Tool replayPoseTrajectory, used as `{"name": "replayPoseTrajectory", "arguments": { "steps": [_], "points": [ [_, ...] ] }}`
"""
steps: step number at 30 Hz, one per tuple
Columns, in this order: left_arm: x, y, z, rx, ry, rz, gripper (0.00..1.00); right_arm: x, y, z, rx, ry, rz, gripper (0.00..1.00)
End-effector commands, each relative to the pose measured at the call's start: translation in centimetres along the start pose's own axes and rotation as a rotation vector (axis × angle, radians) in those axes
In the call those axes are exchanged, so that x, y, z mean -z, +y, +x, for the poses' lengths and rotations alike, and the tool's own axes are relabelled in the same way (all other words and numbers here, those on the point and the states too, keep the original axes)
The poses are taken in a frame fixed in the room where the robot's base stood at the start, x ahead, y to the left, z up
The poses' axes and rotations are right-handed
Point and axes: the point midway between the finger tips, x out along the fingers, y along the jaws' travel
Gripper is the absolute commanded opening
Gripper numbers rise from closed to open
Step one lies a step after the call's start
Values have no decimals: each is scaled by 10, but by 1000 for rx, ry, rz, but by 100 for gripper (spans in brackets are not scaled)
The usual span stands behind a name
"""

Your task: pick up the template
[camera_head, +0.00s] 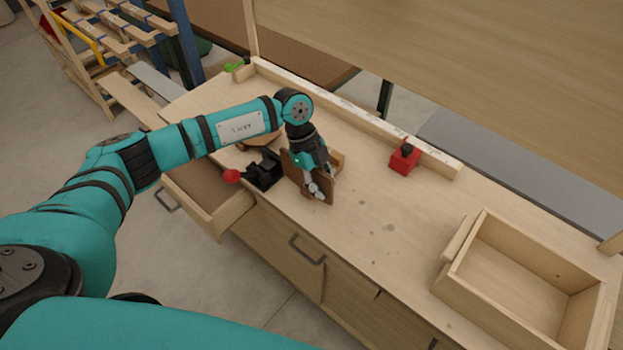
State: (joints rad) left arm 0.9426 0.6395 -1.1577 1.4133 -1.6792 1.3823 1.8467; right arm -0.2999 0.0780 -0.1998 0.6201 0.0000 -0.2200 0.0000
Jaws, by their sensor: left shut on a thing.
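My left gripper (318,185) is over the front part of the workbench, left of its middle. It is shut on a brown flat board, which I take to be the template (294,172). The board stands upright on edge in the jaws, and the gripper hides part of it. I cannot tell whether its lower edge touches the bench top. My right gripper is not in view.
A black clamp with a red knob (231,176) sits close left of the board. A red block (404,159) stands near the back rail (350,112). An empty wooden box (470,268) is at the right. An open drawer (222,213) juts from the front left. The bench middle is clear.

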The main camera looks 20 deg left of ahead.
Motion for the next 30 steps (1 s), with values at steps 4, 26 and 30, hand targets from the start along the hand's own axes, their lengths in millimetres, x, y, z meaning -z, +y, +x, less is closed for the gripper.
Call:
{"name": "replayPoseTrajectory", "arguments": {
  "steps": [4,26,30],
  "points": [
    [1,0,-3,1,0,0,0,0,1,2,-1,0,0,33],
    [7,109,-41,-1,-4,-1,0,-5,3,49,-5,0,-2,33],
    [7,136,-45,-1,-3,0,0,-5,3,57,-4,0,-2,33]
  ]
}}
